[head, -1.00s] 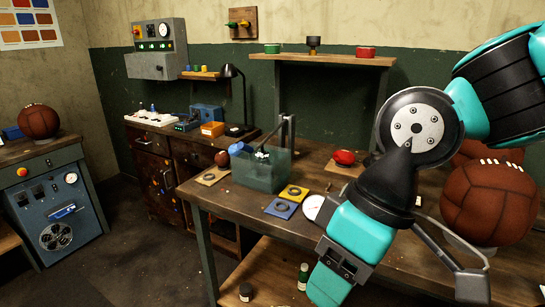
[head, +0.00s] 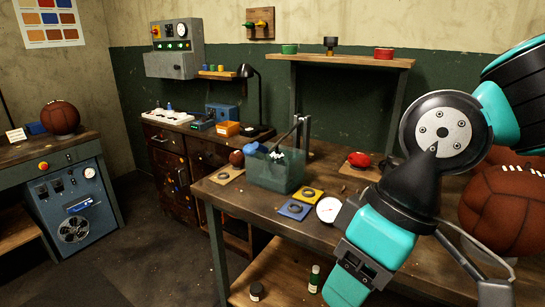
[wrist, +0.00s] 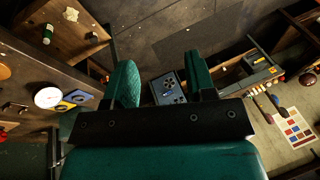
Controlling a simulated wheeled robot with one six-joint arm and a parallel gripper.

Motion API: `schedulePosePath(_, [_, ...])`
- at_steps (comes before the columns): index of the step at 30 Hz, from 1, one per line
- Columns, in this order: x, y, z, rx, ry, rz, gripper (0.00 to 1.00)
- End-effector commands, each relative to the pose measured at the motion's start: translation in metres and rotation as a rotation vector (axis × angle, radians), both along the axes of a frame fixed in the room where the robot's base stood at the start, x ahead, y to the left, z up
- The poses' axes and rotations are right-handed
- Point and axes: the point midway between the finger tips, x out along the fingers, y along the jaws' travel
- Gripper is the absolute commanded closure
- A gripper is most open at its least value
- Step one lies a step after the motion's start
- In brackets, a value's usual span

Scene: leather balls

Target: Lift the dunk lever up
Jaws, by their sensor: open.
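A clear greenish tank (head: 262,176) stands on the near workbench in the head view. A dark upright post (head: 305,130) rises at its back right. A thin dark arm (head: 289,134) slopes from the post down over the tank, and a blue grip (head: 256,148) shows at the tank's left rim. This looks like the dunk lever, lowered; its exact joint is too small to tell. My gripper shows in the wrist view (wrist: 163,80), its two green fingers wide apart and empty. In the head view my wrist hangs right of the tank, and the fingertips are not clearly visible.
A white dial (head: 328,210), a yellow pad (head: 307,194), a blue pad (head: 294,209) and a red dish (head: 359,160) lie around the tank. A large leather ball (head: 500,212) sits at the right. A blue fan cabinet (head: 72,205) stands left, across open floor.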

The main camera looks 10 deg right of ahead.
Motion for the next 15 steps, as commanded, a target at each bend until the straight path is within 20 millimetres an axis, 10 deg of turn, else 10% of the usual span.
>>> schedulePosePath(10, [0.012, 0.001, -0.003, 0.0, -0.021, -0.021, 0.49])
schedulePosePath(15, [0.117, 0.003, -0.022, -0.022, -0.218, -0.202, 0.49])
